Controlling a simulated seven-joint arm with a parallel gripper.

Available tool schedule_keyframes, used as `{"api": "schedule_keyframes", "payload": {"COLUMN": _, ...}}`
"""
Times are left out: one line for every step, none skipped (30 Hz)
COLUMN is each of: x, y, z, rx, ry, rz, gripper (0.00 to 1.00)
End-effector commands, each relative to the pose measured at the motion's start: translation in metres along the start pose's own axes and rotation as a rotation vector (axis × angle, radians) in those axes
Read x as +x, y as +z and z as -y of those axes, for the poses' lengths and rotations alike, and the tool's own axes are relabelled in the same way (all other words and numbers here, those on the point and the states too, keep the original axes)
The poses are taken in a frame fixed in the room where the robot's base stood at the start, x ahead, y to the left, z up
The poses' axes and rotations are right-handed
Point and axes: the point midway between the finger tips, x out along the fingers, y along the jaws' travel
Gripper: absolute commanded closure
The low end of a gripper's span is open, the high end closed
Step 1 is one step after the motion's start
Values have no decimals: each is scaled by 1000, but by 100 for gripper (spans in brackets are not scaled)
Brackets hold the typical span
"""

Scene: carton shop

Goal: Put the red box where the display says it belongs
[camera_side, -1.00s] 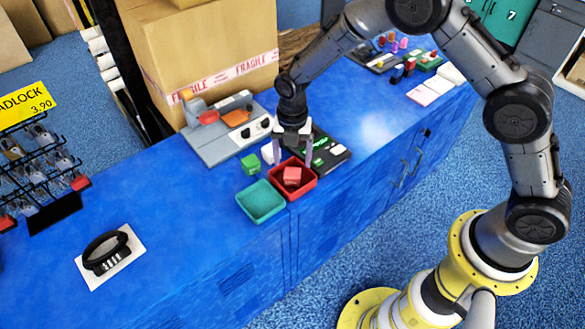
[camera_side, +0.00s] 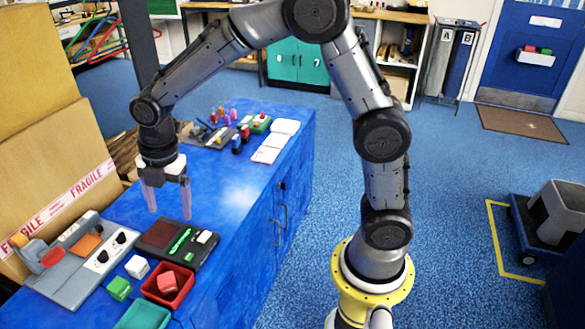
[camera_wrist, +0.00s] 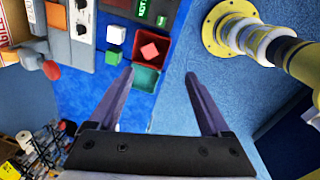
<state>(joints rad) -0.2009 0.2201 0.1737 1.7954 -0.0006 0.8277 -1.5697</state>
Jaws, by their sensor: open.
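The red box (camera_side: 167,281) lies inside the red tray (camera_side: 185,291), and both also show in the wrist view, the box (camera_wrist: 150,51) tilted within the tray (camera_wrist: 165,42). A black display unit (camera_side: 205,253) with green lettering stands behind the tray; I cannot read its words. My gripper (camera_side: 169,214) is open and empty, up above the counter near the display unit, clear of the red box. In the wrist view, my fingers (camera_wrist: 160,73) are spread apart with nothing between them.
A teal tray (camera_side: 143,317) adjoins the red tray. A green cube (camera_side: 119,288) and a white cube (camera_side: 137,266) stand left of it. A grey machine (camera_side: 72,272) and a large carton (camera_side: 50,165) are at left. The blue counter is clear right of my gripper.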

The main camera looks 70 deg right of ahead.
Motion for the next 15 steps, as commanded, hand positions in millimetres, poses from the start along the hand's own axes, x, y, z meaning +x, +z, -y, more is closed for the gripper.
{"api": "schedule_keyframes", "payload": {"x": -26, "y": 7, "z": 15, "rx": 127, "ry": 36, "rz": 0, "gripper": 18}}
{"api": "schedule_keyframes", "payload": {"x": -37, "y": 11, "z": 25, "rx": 205, "ry": 52, "rz": -1, "gripper": 18}}
{"api": "schedule_keyframes", "payload": {"x": -51, "y": 14, "z": 38, "rx": 308, "ry": 73, "rz": -4, "gripper": 18}}
{"api": "schedule_keyframes", "payload": {"x": -62, "y": 17, "z": 48, "rx": 386, "ry": 90, "rz": -7, "gripper": 18}}
{"api": "schedule_keyframes", "payload": {"x": -71, "y": 20, "z": 58, "rx": 464, "ry": 106, "rz": -12, "gripper": 18}}
{"api": "schedule_keyframes", "payload": {"x": -82, "y": 23, "z": 72, "rx": 567, "ry": 127, "rz": -19, "gripper": 18}}
{"api": "schedule_keyframes", "payload": {"x": -91, "y": 25, "z": 84, "rx": 644, "ry": 143, "rz": -26, "gripper": 18}}
{"api": "schedule_keyframes", "payload": {"x": -98, "y": 27, "z": 95, "rx": 722, "ry": 159, "rz": -34, "gripper": 18}}
{"api": "schedule_keyframes", "payload": {"x": -106, "y": 29, "z": 110, "rx": 825, "ry": 181, "rz": -47, "gripper": 18}}
{"api": "schedule_keyframes", "payload": {"x": -112, "y": 30, "z": 122, "rx": 902, "ry": 196, "rz": -57, "gripper": 18}}
{"api": "schedule_keyframes", "payload": {"x": -117, "y": 32, "z": 133, "rx": 979, "ry": 213, "rz": -69, "gripper": 18}}
{"api": "schedule_keyframes", "payload": {"x": -122, "y": 33, "z": 149, "rx": 1080, "ry": 233, "rz": -86, "gripper": 18}}
{"api": "schedule_keyframes", "payload": {"x": -125, "y": 34, "z": 160, "rx": 1153, "ry": 248, "rz": -100, "gripper": 18}}
{"api": "schedule_keyframes", "payload": {"x": -128, "y": 34, "z": 171, "rx": 1225, "ry": 261, "rz": -113, "gripper": 18}}
{"api": "schedule_keyframes", "payload": {"x": -130, "y": 34, "z": 185, "rx": 1316, "ry": 278, "rz": -133, "gripper": 18}}
